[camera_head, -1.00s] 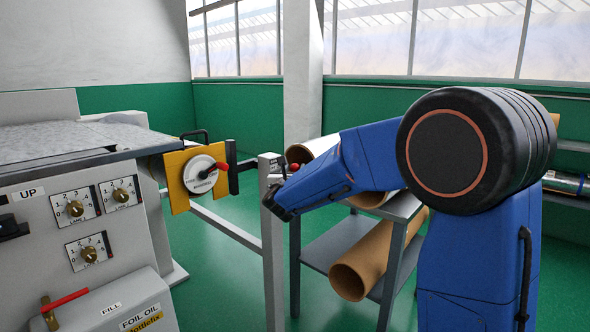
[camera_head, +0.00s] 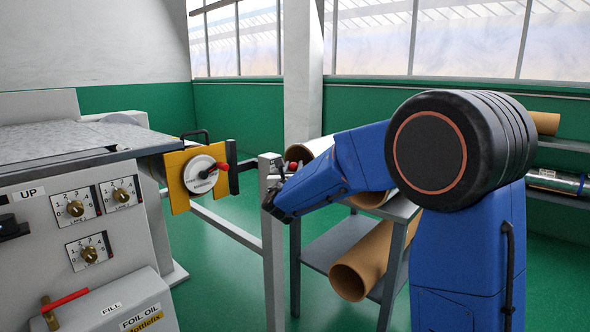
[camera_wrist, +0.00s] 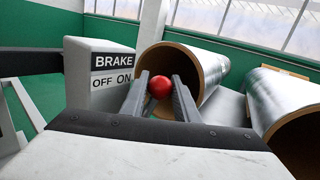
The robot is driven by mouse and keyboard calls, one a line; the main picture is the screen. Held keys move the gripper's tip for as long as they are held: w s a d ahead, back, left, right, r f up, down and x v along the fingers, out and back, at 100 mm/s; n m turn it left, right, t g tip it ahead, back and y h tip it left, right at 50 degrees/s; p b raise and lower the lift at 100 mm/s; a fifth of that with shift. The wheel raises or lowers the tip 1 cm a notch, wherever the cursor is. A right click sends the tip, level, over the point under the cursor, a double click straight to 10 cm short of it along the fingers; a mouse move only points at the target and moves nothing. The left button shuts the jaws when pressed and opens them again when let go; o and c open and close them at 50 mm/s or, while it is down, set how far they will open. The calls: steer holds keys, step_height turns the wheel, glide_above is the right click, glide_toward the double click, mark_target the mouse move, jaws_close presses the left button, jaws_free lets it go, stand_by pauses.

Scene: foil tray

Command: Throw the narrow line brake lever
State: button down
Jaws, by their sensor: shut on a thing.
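The brake lever's red ball knob (camera_wrist: 160,87) sits between the two fingers of my gripper (camera_wrist: 159,88) in the wrist view, and the gripper is shut on it. The lever's arm below the knob is hidden. The grey brake post (camera_wrist: 92,97) stands just left of the fingers, with a BRAKE label above OFF and ON, ON being nearer the knob. In the head view the post (camera_head: 271,230) rises right of the machine, and a small red knob (camera_head: 293,167) shows by my gripper (camera_head: 279,178).
The machine (camera_head: 120,240) with dials fills the left. A yellow plate (camera_head: 178,200) carries a round dial and another red-knobbed handle (camera_head: 221,166). Cardboard tubes (camera_head: 362,265) and foil rolls (camera_wrist: 205,65) lie on a rack (camera_head: 330,247) close behind the gripper.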

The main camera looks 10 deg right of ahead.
steer(key=shift+s+a+r, duration=0.15)
steer(key=shift+a, duration=0.05)
steer(key=c, duration=1.7)
jaws_free()
steer(key=shift+o, duration=0.2)
steer(key=v, duration=1.7)
steer(key=shift+s+f, duration=0.2)
steer(key=shift+f, duration=0.15)
